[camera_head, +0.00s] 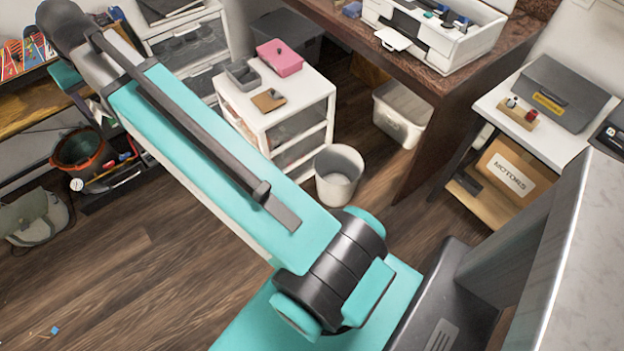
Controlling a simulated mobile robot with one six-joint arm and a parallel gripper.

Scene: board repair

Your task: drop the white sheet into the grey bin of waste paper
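A round light-grey bin (338,176) stands upright on the wood floor, in front of the white drawer unit. Its mouth faces up, and I cannot make out any paper in it. I cannot make out a loose white sheet in this view. My teal arm crosses the picture from the lower middle to the upper left, where it bends down at a grey joint. The fingers of my gripper do not show; the far end of the arm is partly hidden behind the arm itself. Whether it holds anything cannot be seen.
The white drawer unit (312,98) carries a pink box (279,57). A white printer (440,38) sits on the brown desk (412,75), with a whitish tub (401,116) below. A MOTORS box (513,172) is at right.

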